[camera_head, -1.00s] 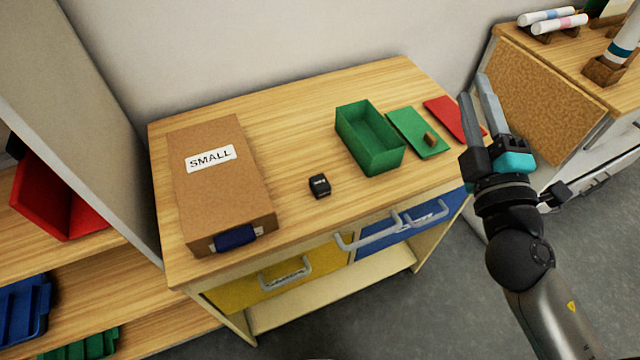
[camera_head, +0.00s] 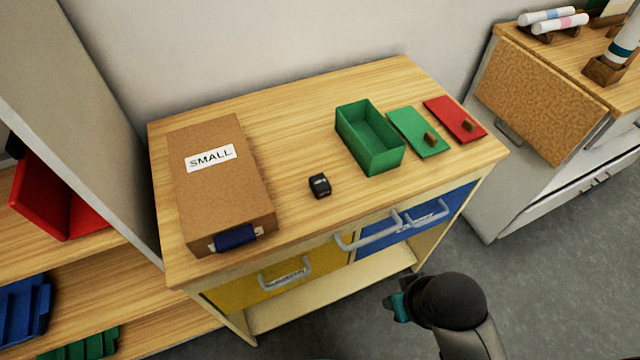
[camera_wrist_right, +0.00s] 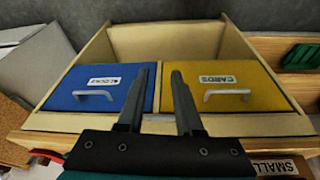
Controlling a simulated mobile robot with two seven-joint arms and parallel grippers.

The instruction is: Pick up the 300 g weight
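The small black block with pale marking (camera_head: 319,186), apparently the weight, stands on the wooden tabletop (camera_head: 290,110) in the head view. Its marking is too small to read. My right gripper (camera_head: 396,304) is in front of the table at the lower right, well apart from the block; its fingers are hidden there. In the right wrist view its fingers (camera_wrist_right: 163,75) are spread, with nothing between them, and point toward the drawer fronts. The weight does not show in that view. My left gripper is not in view.
A brown box labelled SMALL (camera_head: 215,205) stands left of the block. A green bin (camera_head: 384,160), a green lid (camera_head: 412,124) and a red lid (camera_head: 448,112) are to the right. Drawer handles (camera_head: 372,236) jut from the front. The tabletop around the block is clear.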

